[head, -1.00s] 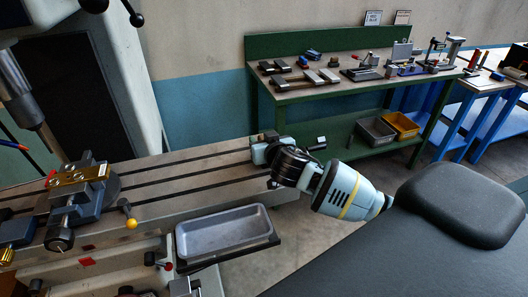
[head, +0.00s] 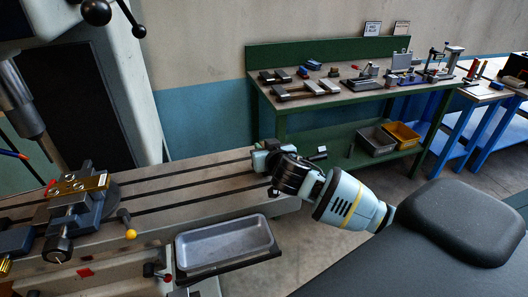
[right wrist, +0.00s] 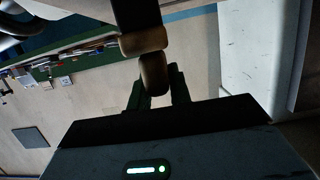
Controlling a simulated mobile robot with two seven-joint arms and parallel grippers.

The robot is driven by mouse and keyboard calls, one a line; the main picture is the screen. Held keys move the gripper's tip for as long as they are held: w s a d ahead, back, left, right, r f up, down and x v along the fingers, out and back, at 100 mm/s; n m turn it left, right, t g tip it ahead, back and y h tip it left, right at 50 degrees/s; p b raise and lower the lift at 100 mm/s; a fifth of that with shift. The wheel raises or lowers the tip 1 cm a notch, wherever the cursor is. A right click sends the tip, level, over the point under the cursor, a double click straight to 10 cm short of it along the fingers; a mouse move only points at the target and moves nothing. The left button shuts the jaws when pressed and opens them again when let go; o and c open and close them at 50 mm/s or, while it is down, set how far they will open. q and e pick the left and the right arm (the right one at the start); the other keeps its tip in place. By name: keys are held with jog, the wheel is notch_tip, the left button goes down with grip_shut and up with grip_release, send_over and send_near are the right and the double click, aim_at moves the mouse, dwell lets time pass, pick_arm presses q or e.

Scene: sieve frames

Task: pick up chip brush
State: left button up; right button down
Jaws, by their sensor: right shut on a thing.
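My right gripper (head: 268,164) is over the far right end of the slotted machine table (head: 190,190) in the head view. In the right wrist view its two dark fingers (right wrist: 156,92) are shut on the brown, rounded handle of the chip brush (right wrist: 154,72). A dark part extends from the handle toward the top of that view. The brush cannot be made out clearly in the head view, where the gripper covers it. My left gripper is not in view.
A vice (head: 75,210) stands on the left of the machine table. A grey metal tray (head: 222,243) is at its front edge. A green workbench (head: 330,105) with tools stands behind, with a grey bin (head: 376,140) and a yellow bin (head: 402,134) on its shelf.

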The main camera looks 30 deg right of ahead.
notch_tip(320, 180, up, 2)
jog(key=shift+r, duration=0.25)
jog(key=s+a, duration=0.3)
jog(key=a, duration=0.4)
jog(key=s+a+r, duration=0.1)
jog(key=s+a, duration=0.3)
jog(key=a, duration=0.3)
jog(key=shift+s+a+r+b, duration=0.15)
jog(key=shift+r+b, duration=0.15)
jog(key=shift+b, duration=0.15)
